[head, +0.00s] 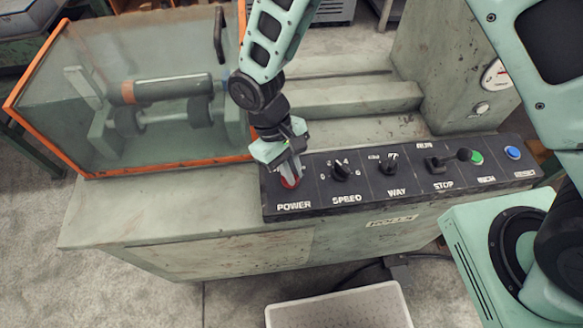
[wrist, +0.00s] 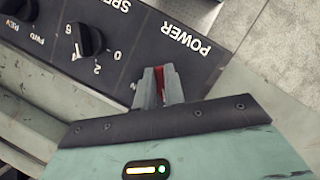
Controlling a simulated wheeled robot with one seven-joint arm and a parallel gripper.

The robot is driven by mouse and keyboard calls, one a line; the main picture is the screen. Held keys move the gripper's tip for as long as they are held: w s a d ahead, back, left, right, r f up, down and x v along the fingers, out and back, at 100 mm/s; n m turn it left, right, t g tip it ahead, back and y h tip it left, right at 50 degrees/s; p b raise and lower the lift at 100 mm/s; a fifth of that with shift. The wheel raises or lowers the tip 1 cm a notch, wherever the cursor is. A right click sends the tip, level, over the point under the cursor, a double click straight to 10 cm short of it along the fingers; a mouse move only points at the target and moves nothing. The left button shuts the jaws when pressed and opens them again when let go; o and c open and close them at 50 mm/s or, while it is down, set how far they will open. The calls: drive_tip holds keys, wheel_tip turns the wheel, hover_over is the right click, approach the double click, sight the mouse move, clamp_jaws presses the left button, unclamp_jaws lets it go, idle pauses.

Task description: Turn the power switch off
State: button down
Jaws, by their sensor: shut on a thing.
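The power switch (head: 290,183) is a red knob above the label POWER, at the left end of the black control panel (head: 318,207). My gripper (head: 289,172) reaches down onto it from above, with its fingers shut on it. In the wrist view, a red strip of the power switch (wrist: 169,79) shows between the gripper's fingers (wrist: 160,85). The fingers hide most of the switch, so its angle cannot be told.
The SPEED knob (head: 341,172) is just right of my gripper, then the WAY knob (head: 388,164), STOP lever (head: 436,164), green button (head: 477,158) and blue button (head: 512,152). A clear guard with an orange frame (head: 130,169) stands left. A pale tray (head: 340,308) is in front.

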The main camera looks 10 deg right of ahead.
drive_tip(key=shift+w+n, duration=0.1)
drive_tip(key=shift+n, duration=0.5)
drive_tip(key=c, duration=1.5)
unclamp_jaws()
drive_tip(key=v, duration=0.5)
drive_tip(key=b+v, duration=0.1)
drive_tip(key=v, duration=0.5)
drive_tip(key=b+v, duration=0.1)
drive_tip(key=v, duration=0.5)
drive_tip(key=shift+s+a+r, duration=0.25)
drive_tip(key=shift+a, duration=0.05)
drive_tip(key=s+d+r+t+y, duration=0.1)
drive_tip(key=s+d, duration=0.3)
drive_tip(key=s, duration=0.1)
drive_tip(key=s+d+r+t+y, duration=0.1)
drive_tip(key=s+d, duration=0.3)
drive_tip(key=s, duration=0.1)
drive_tip(key=s+d+r+m+t+y, duration=0.1)
drive_tip(key=s+d, duration=0.3)
drive_tip(key=s, duration=0.2)
drive_tip(key=shift+d+r+t, duration=0.15)
drive_tip(key=shift+d+t, duration=0.15)
